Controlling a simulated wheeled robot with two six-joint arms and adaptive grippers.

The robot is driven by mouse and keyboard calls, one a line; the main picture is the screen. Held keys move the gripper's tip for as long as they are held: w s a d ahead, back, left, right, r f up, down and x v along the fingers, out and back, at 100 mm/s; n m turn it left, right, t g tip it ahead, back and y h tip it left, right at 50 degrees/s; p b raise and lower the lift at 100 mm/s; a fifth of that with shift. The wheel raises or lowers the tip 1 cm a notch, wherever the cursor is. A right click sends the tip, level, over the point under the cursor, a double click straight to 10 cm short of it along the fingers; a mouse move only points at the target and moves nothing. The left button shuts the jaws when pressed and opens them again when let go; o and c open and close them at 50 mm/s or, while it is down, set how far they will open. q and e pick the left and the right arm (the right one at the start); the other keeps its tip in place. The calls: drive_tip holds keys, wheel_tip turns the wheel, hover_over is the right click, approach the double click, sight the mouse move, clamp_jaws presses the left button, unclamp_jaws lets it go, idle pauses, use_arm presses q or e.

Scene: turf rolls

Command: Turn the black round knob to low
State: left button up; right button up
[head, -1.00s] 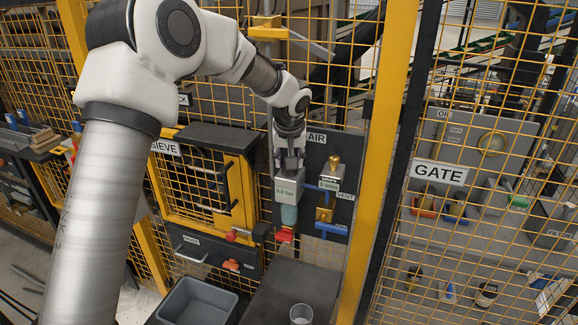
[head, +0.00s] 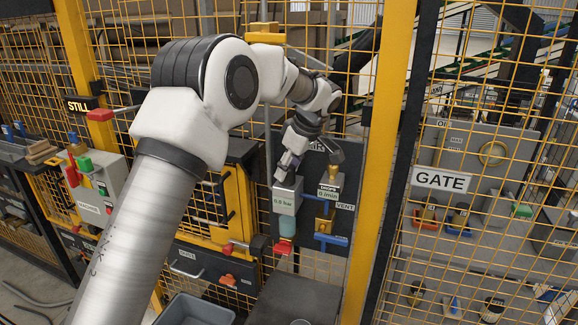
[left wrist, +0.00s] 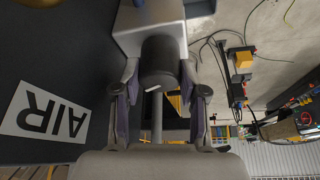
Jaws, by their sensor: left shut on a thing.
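The black round knob (left wrist: 160,62) shows in the left wrist view on the end of a grey regulator box (left wrist: 150,20). A short white mark shows on the knob. The two fingers of my left gripper (left wrist: 158,98) are on either side of the knob, shut on it. In the head view my left gripper (head: 287,168) is tilted and sits on top of the regulator box (head: 286,200), hiding the knob. The box's display seems to read 0.6 bar. A teal bowl (head: 286,228) hangs below it. My right gripper is not in view.
The black AIR panel (head: 345,165) carries a brass fitting (head: 333,163) and a blue VENT handle (head: 331,240) just right of the regulator. A yellow post (head: 378,150) and mesh fence stand close by. A grey bin (head: 195,311) is below left.

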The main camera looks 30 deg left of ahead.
use_arm(q)
drive_tip(key=n+g+p, duration=0.1)
drive_tip(key=n, duration=0.1)
drive_tip(key=shift+f+n, duration=0.15)
drive_tip(key=shift+n, duration=0.25)
drive_tip(key=shift+f+n+g+p, duration=0.1)
drive_tip(key=shift+n+g+p, duration=0.3)
drive_tip(key=shift+n+p, duration=0.25)
drive_tip(key=o, duration=1)
drive_tip(key=shift+s, duration=0.1)
drive_tip(key=shift+o, duration=0.7)
drive_tip(key=shift+a, duration=0.15)
drive_tip(key=shift+r, duration=0.2)
